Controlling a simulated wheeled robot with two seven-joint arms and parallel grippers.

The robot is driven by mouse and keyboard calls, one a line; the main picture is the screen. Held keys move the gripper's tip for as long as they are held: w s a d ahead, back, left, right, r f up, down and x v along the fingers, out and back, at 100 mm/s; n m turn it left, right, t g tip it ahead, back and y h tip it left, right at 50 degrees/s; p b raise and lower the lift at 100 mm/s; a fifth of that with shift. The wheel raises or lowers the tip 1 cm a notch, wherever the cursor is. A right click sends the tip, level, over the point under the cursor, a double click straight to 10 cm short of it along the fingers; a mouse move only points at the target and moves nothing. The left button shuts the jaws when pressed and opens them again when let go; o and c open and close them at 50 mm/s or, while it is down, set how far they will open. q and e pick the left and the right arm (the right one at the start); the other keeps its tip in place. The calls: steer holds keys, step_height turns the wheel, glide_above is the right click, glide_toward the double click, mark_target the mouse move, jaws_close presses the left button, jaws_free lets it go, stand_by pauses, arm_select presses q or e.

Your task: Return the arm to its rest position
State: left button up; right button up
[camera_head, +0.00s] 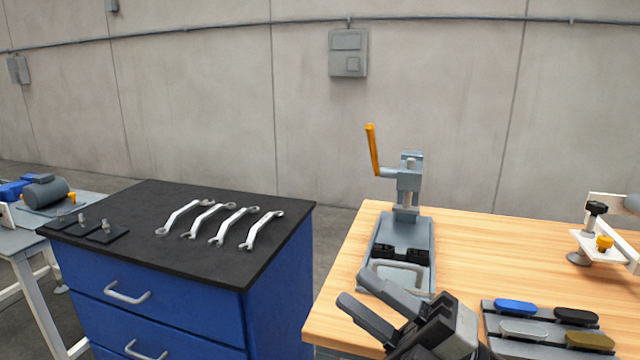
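My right gripper (355,287) is at the lower middle of the head view, in front of the wooden workbench (480,250). Its two dark fingers point to the upper left. They stand apart with nothing visible between them, so it is open and empty. In the picture it overlaps the bench's front part, just below the base of a grey lever press (408,235). I cannot tell its exact height above the bench. My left gripper is not in view.
The press has a raised orange handle (373,150). A grey rack (545,329) with several coloured oval parts lies right of my gripper. A white fixture (600,245) stands at the far right. A blue drawer cabinet (170,300) at left bears several wrenches (232,226).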

steer(key=w+d+f+m+t+h, duration=0.2)
steer(key=d+f+m+t+h, duration=0.3)
steer(key=f+m+t+h, duration=0.9)
steer(key=s+d+f+m+g+h, duration=0.1)
steer(key=s+f+m+g+h, duration=0.1)
steer(key=s+f+m+g, duration=0.4)
steer(key=s+d+f+m+g+h, duration=0.2)
steer(key=s+f+m+g, duration=0.4)
steer(key=f+m, duration=0.3)
step_height(320, 180, down, 3)
steer(key=shift+s+d+f+m+g, duration=0.2)
steer(key=shift+s+m+g, duration=0.1)
steer(key=shift+s+m, duration=0.15)
steer(key=shift+r, duration=0.1)
